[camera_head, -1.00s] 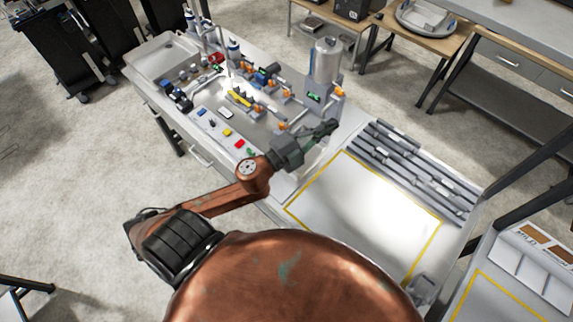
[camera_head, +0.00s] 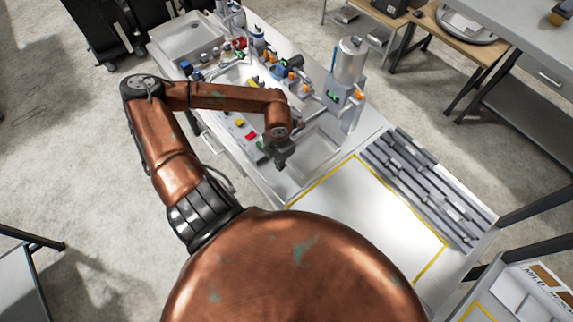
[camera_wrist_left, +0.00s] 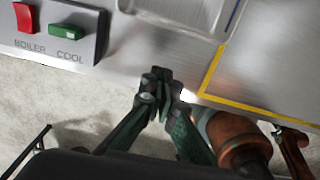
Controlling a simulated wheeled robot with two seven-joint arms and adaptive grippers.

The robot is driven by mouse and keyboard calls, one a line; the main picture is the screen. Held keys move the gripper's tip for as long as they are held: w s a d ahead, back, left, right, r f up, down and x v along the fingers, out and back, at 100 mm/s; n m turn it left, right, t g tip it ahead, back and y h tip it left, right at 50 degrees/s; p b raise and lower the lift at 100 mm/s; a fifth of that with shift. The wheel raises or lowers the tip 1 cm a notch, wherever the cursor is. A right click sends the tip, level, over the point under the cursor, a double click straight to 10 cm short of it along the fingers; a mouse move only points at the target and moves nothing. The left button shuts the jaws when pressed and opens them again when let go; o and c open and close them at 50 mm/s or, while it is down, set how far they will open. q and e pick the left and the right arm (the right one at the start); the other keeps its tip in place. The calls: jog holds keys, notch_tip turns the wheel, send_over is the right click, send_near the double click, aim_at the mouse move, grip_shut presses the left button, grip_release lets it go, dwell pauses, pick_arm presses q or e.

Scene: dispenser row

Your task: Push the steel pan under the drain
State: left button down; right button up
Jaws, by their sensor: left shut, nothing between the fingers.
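The steel pan (camera_head: 318,150) is a shallow rectangular tray with rounded corners on the bench, in front of the upright steel tank (camera_head: 349,60). Its near rim shows at the top of the left wrist view (camera_wrist_left: 190,22). My left gripper (camera_head: 281,163) is by the bench's front edge, on the near left side of the pan. In the left wrist view its dark green fingers (camera_wrist_left: 160,76) are together and empty, apart from the pan. I cannot clearly make out the drain opening. My right gripper is in neither view.
A button panel with red (camera_wrist_left: 25,17) and green (camera_wrist_left: 68,32) buttons, marked BOILER and COOL, lies left of the pan. Valves and pipes (camera_head: 290,75) run behind. A yellow-outlined clear area (camera_head: 365,215) and grey rails (camera_head: 425,185) are to the right. A sink-like tray (camera_head: 187,38) is far left.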

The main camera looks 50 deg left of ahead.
aim_at(289, 173)
pick_arm(q)
notch_tip(289, 173, down, 8)
jog(key=shift+d+f+p, duration=0.15)
jog(key=shift+f+p, duration=0.05)
jog(key=shift+p, duration=0.6)
jog(key=shift+w+r+p, duration=0.1)
jog(key=shift+w+p, duration=0.4)
jog(key=shift+w, duration=0.75)
jog(key=shift+w+d, duration=0.1)
jog(key=shift+w, duration=0.6)
